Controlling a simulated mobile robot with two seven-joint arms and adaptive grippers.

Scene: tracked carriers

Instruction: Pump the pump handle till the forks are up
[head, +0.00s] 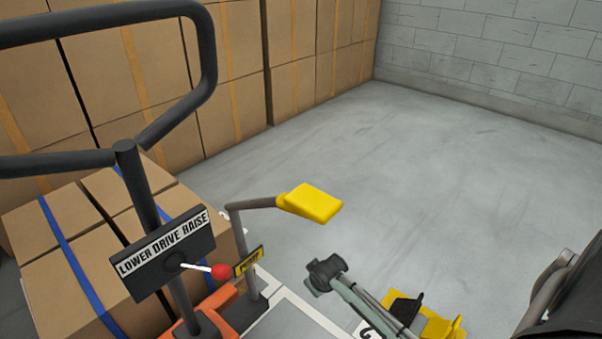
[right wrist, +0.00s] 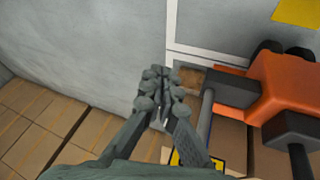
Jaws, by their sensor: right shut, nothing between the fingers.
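The pump handle is a grey bent bar with a yellow pad (head: 310,203) at its end. Its post rises from the orange carrier base (head: 205,312) beside a yellow "PUMP" label (head: 249,262). The post (right wrist: 206,112) also shows in the right wrist view, with the orange base (right wrist: 285,85) beside it. My right gripper (head: 325,272) is below the yellow pad, to the right of the post, and apart from the pad. Its fingers (right wrist: 158,80) are together and empty in the right wrist view. My left gripper is out of view. The forks are hidden.
A lever with a red knob (head: 222,271) sits at the "LOWER DRIVE RAISE" plate (head: 163,252). A dark steering bar (head: 208,45) stands at left. Blue-strapped cartons (head: 55,285) are by the carrier, with stacked cartons (head: 225,70) behind. The grey floor (head: 440,180) at right is clear.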

